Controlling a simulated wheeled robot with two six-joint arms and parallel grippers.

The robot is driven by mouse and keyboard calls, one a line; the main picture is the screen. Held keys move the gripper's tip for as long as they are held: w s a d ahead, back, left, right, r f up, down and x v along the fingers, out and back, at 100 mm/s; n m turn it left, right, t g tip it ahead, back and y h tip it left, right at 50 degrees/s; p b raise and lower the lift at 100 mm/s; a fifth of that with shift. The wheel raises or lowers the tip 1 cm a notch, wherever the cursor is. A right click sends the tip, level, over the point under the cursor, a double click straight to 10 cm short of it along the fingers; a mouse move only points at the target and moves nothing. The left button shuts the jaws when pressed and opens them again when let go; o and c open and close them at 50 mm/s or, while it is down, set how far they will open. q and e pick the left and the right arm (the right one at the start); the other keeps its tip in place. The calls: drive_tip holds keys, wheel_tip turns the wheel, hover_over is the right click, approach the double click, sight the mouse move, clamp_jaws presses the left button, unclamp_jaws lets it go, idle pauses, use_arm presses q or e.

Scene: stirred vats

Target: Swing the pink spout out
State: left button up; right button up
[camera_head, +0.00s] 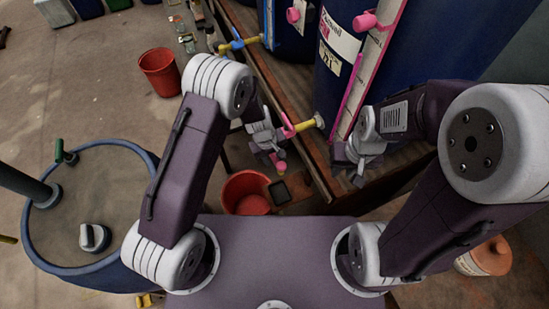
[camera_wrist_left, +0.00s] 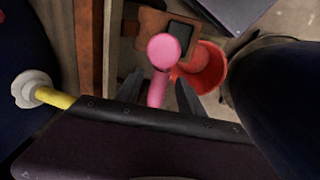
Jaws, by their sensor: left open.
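The pink spout (camera_head: 288,129) is on the yellow pipe (camera_head: 306,125) low on the blue vat (camera_head: 337,80). Its rounded pink end (camera_head: 281,168) shows just below my left gripper (camera_head: 273,157). In the left wrist view, the spout (camera_wrist_left: 162,50) reaches between the two dark, spread fingers of my left gripper (camera_wrist_left: 160,92). I cannot tell whether a finger touches it. The spout's middle is partly hidden by the gripper in the head view. My right gripper (camera_head: 350,168) is to the right, in front of the vat's wooden bench, and appears empty.
A red bucket (camera_head: 246,192) stands on the floor below the spout, beside a small dark pad (camera_head: 280,193). The wooden bench (camera_head: 314,160) edge runs close by. Another red bucket (camera_head: 160,72) and a blue-rimmed drum (camera_head: 75,240) stand at left, with open floor between.

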use_arm(q)
drive_tip(key=shift+f, duration=0.1)
clamp_jaws()
idle(1.4)
